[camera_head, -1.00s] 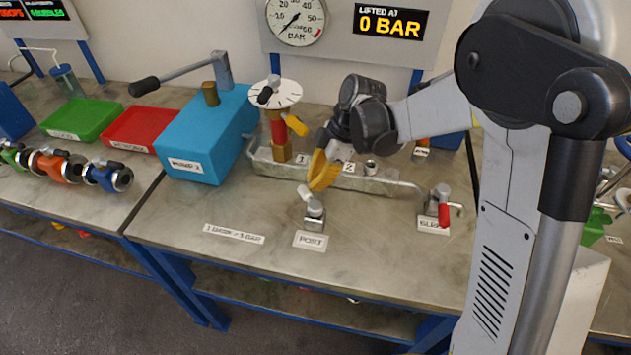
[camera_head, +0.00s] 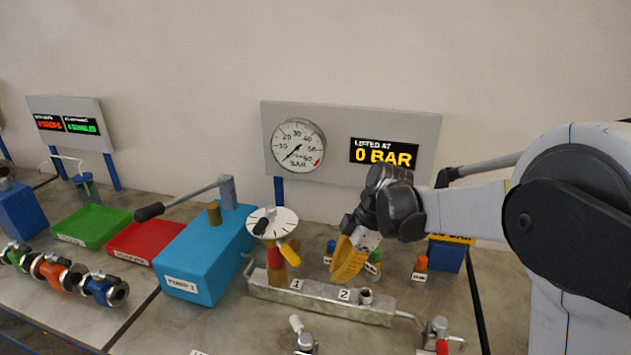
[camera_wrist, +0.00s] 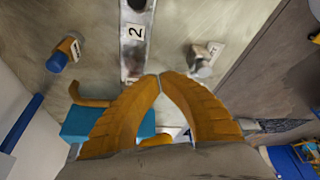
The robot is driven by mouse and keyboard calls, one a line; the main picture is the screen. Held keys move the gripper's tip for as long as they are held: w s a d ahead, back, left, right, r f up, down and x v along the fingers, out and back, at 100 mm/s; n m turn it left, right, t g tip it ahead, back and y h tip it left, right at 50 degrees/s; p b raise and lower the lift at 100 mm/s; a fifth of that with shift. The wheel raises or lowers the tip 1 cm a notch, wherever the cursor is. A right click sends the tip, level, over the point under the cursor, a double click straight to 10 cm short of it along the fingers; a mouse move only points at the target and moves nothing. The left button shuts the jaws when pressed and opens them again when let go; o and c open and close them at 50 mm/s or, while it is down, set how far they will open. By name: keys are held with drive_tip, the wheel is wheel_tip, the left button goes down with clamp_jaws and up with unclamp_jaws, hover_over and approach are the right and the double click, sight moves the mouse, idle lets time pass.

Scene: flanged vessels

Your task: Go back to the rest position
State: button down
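My gripper (camera_head: 343,268) hangs above the bench, in front of the upright gauge panel. Its yellow fingers point down, above and behind the metal manifold (camera_head: 325,304) in the head view. In the wrist view the fingertips (camera_wrist: 160,77) meet with nothing between them, so the gripper is shut and empty. The manifold with its label 2 (camera_wrist: 135,32) lies beyond the fingertips there. The red relief valve with the white dial (camera_head: 272,222) stands left of my gripper in the head view.
The blue pump box (camera_head: 205,255) with its lever (camera_head: 185,200) stands left. Small bottles (camera_head: 420,268) and a blue box (camera_head: 447,254) stand behind and right. Small valves (camera_head: 305,341) sit at the front. Red (camera_head: 145,238) and green (camera_head: 90,226) trays lie far left.

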drive_tip(key=s+d+r+m+t+h, duration=0.2)
drive_tip(key=s+d+m, duration=0.4)
drive_tip(key=s+m, duration=0.3)
drive_tip(key=s+d+r+m+t+h, duration=0.2)
drive_tip(key=s+d+r+m+t, duration=0.2)
drive_tip(key=s+m, duration=0.6)
drive_tip(key=shift+s+d+r+t+b, duration=0.15)
drive_tip(key=shift+s+d+t+b, duration=0.35)
drive_tip(key=shift+d+t, duration=0.4)
drive_tip(key=shift+s, duration=0.15)
